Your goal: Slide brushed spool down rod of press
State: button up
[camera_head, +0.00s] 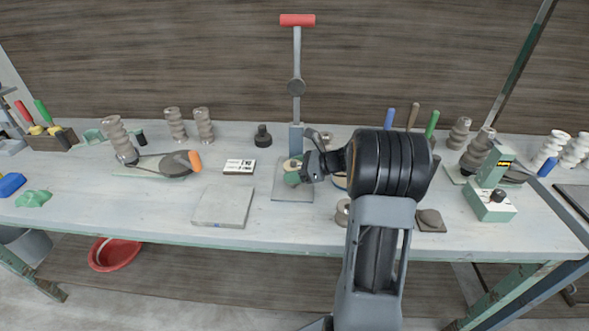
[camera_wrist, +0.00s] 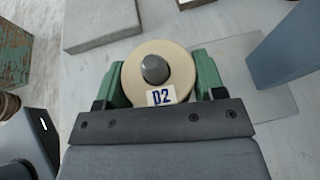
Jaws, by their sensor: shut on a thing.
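A cream round spool (camera_wrist: 182,72) with a "D2" label sits between the green fingers of my gripper (camera_wrist: 160,80) in the wrist view. My gripper is shut on its sides. A grey rounded rod end (camera_wrist: 154,69) shows in the middle of the spool, so the spool appears to be around it. How far down the rod it sits cannot be told. In the head view the spool (camera_head: 290,163) and my gripper (camera_head: 294,171) are low over the base plate (camera_head: 291,191) of the press. The press's column (camera_head: 297,67) rises behind, with a red handle (camera_head: 297,20) on top.
A grey slab (camera_head: 222,207) and a small labelled box (camera_head: 239,166) lie to the left. Stacks of grey spools (camera_head: 175,125) stand behind. A green device (camera_head: 490,199) and upright tool handles (camera_head: 389,118) are to the right. The bench front is mostly clear.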

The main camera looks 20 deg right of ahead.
jog(key=shift+f+b, duration=0.75)
jog(key=shift+f, duration=0.6)
jog(key=o, duration=1.1)
jog(key=shift+o, duration=0.2)
